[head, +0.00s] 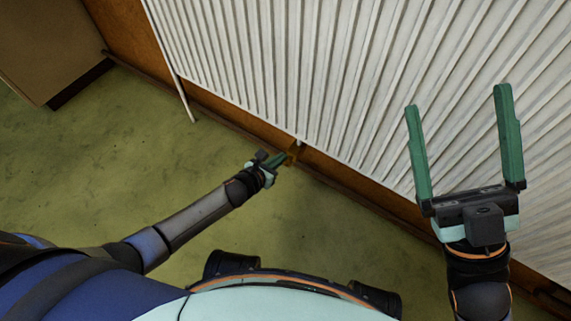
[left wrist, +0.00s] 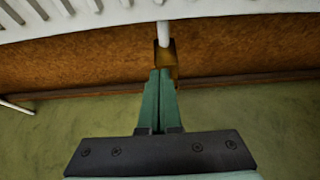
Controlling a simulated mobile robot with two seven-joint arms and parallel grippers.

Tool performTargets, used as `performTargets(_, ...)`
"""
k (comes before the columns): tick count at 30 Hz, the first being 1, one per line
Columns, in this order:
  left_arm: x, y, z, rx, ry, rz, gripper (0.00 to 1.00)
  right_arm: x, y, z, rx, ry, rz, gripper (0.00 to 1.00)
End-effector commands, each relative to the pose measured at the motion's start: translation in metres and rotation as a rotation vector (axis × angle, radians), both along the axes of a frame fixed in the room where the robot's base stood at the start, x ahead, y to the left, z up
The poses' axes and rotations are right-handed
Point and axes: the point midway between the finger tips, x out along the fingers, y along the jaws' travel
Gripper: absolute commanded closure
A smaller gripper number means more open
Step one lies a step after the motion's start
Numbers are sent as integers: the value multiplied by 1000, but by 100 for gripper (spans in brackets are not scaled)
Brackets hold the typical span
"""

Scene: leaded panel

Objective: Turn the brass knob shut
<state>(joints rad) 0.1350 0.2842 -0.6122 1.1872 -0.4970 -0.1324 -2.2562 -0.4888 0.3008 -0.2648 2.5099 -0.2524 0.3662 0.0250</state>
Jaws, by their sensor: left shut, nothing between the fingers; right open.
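The brass knob (head: 292,150) sits low under the bottom edge of the white radiator (head: 300,75), at the foot of a short white pipe. It also shows in the left wrist view (left wrist: 165,56), just beyond my left fingertips. My left gripper (head: 281,157) is shut with its green fingers together and nothing between them. In the left wrist view its tips (left wrist: 160,72) overlap the lower part of the knob; I cannot tell whether they touch it. My right gripper (head: 459,98) is open and empty in front of the radiator at the right.
A brown wall with a dark skirting (head: 220,106) runs behind the radiator. A thin white pipe (head: 187,105) comes down at the radiator's left end. A beige cabinet (head: 45,45) stands at the far left. The green floor (head: 120,150) is clear.

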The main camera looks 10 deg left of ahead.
Motion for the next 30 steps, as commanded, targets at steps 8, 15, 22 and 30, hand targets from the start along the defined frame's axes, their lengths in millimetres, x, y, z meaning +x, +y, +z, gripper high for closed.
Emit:
performTargets(8,0,0,-1,-1,0,0,100,0,0,0,3,1,-1,4)
performTargets(15,-1,-1,-3,-1,0,2,100,0,0,0,3,1,-1,4)
performTargets(22,-1,-2,-6,0,-1,0,100,0,0,-1,-1,1,2,4)
performTargets(30,-1,-2,-9,1,1,1,100,0,0,-2,-6,1,4,4)
